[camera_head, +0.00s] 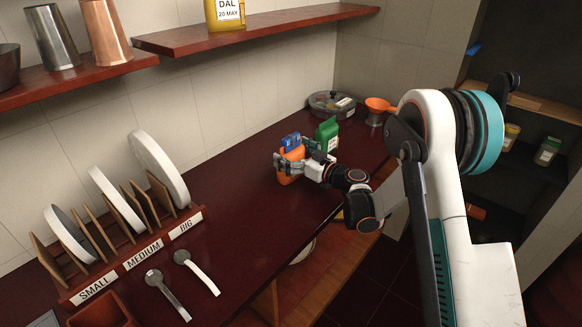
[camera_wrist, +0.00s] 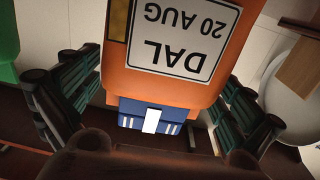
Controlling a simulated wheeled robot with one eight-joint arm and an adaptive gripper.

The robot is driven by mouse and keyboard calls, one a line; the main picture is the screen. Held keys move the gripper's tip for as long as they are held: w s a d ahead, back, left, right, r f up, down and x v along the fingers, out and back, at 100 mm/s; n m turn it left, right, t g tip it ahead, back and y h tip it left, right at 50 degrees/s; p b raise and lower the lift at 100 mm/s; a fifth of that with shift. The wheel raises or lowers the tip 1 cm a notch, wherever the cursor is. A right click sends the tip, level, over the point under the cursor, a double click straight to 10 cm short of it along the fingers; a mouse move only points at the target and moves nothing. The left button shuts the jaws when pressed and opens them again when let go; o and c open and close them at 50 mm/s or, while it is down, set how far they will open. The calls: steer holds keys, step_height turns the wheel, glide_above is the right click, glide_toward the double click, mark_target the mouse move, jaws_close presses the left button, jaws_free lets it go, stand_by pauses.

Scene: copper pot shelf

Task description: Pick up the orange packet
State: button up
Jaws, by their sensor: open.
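The orange packet (camera_head: 288,171) stands on the dark red counter in the head view, with a blue top part (camera_head: 291,141). In the wrist view the orange packet (camera_wrist: 157,87) fills the middle, upside down in the picture, with a white label reading "DAL 20 AUG" and the blue part (camera_wrist: 152,117) below it. My gripper (camera_head: 284,161) is at the packet in the head view. In the wrist view its fingers (camera_wrist: 152,100) are open, one on each side of the packet. Small gaps seem to show between fingers and packet; contact is not clear.
A green packet (camera_head: 327,134) stands just right of the orange packet. A lidded pan (camera_head: 331,104) and an orange funnel (camera_head: 379,105) stand behind. A plate rack (camera_head: 134,248) and two ladles (camera_head: 197,270) are at left. The middle counter is clear.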

steer(key=shift+c, duration=0.2)
steer(key=c, duration=1.7)
steer(key=shift+r, duration=0.1)
steer(key=shift+c, duration=0.2)
